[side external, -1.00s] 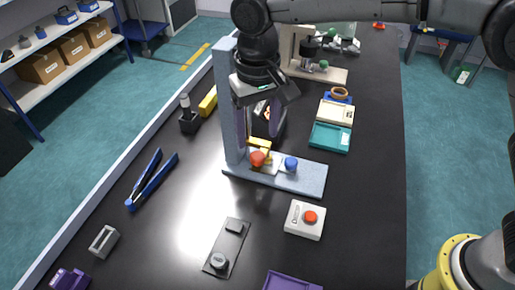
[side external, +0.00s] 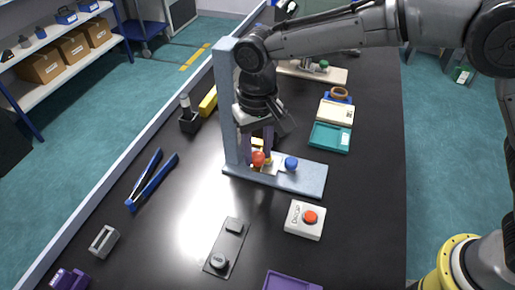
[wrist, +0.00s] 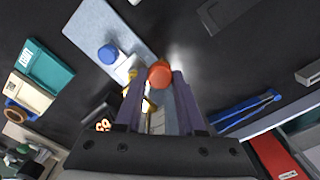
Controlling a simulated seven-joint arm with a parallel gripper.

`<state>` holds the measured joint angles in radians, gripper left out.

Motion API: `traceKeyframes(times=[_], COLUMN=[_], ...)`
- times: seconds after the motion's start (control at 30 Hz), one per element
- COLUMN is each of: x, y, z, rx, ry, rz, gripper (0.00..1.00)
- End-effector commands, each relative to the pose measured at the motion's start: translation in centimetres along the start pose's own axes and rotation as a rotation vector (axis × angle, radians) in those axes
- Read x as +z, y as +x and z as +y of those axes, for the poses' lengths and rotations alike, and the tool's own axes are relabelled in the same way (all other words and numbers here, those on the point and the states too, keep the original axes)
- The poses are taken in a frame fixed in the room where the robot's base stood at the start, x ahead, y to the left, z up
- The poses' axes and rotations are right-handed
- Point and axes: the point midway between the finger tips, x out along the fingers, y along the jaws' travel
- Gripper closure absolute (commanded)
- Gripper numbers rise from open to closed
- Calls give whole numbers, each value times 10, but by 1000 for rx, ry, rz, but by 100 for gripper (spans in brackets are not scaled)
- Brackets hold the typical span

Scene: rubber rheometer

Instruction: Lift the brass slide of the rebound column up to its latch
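The rebound column is a pale blue-grey upright (side external: 228,110) on a flat base (side external: 312,180). A red knob (side external: 258,158) and yellow brass parts (side external: 267,160) of the slide sit low, just above the base, beside a blue knob (side external: 291,163). My gripper (side external: 258,150) points down at the slide, its purple fingers reaching the red knob. In the wrist view the red knob (wrist: 160,73) shows between the two fingertips (wrist: 160,80). I cannot tell whether the fingers press on it. The brass (wrist: 132,88) is partly hidden by a finger.
A white box with a red button (side external: 305,220) stands in front of the base. Blue-handled pliers (side external: 151,180) lie to the left. A teal tray (side external: 330,138) lies to the right. A dark plate with round parts (side external: 227,248) lies at the front. Bare table surrounds these.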

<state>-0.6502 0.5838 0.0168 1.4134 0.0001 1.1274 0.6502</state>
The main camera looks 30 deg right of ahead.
Motion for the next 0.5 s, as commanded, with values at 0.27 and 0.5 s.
traceKeyframes(times=[0.27,0.5], x=[0,0], y=[0,0], z=[0,0], rx=[0,0], ry=[0,0], rz=[0,0], gripper=[100,100])
